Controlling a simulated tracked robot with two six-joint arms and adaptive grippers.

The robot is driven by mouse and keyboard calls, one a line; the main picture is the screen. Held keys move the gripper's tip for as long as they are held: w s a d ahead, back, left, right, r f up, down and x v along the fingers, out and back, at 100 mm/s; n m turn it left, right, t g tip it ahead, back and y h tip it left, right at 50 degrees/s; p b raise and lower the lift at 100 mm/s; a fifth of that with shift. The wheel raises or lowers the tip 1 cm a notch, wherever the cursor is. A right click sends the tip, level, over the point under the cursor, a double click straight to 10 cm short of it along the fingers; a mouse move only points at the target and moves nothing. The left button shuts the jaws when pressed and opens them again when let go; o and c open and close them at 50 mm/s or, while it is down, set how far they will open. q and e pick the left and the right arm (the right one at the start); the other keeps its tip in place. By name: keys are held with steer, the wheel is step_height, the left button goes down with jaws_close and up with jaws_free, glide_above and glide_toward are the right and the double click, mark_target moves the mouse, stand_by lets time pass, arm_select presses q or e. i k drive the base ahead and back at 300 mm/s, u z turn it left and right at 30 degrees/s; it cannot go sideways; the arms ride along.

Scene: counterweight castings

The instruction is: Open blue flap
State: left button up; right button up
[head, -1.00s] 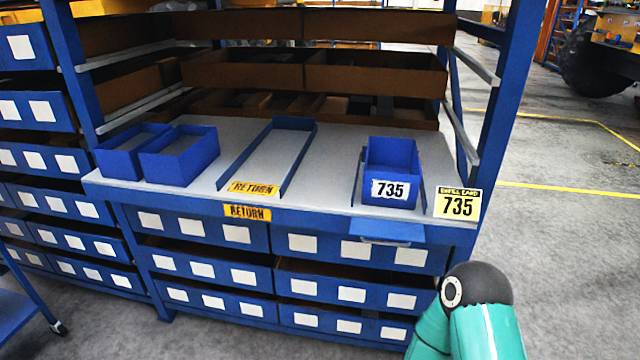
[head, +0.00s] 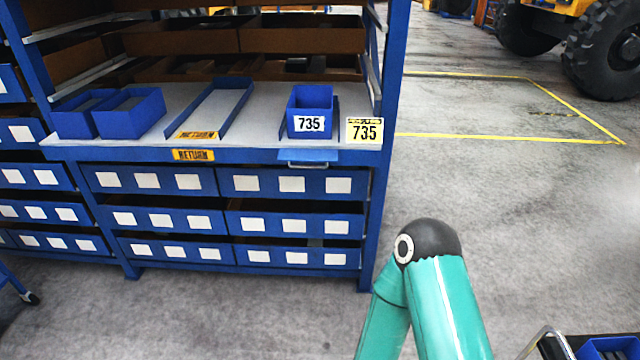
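A small blue flap (head: 309,155) juts out from the front edge of the grey worktop, below the blue bin labelled 735 (head: 311,102). A pale handle-like bar (head: 307,164) shows along its front edge. The flap looks roughly level; whether it is latched cannot be told. Neither of my grippers is in view. Only a green arm link of mine with a black joint shows at the lower right, well apart from the flap.
The worktop (head: 262,118) also holds two empty blue bins (head: 129,113) and a RETURN lane (head: 212,108). Rows of labelled drawers (head: 290,222) fill the front below. A blue bin (head: 608,349) shows at the bottom right corner. Grey floor (head: 520,230) is free to the right.

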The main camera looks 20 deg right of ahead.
mark_target(327, 156)
steer(key=z, duration=0.3)
steer(key=k, duration=0.2)
steer(key=u, duration=1.55)
steer(key=i, duration=0.1)
steer(key=z, duration=3.3)
steer(key=i, duration=1.2)
steer(key=u, duration=4.25)
steer(key=k, duration=0.15)
steer(key=z, duration=1.9)
steer(key=i, duration=1)
steer(key=z, duration=0.05)
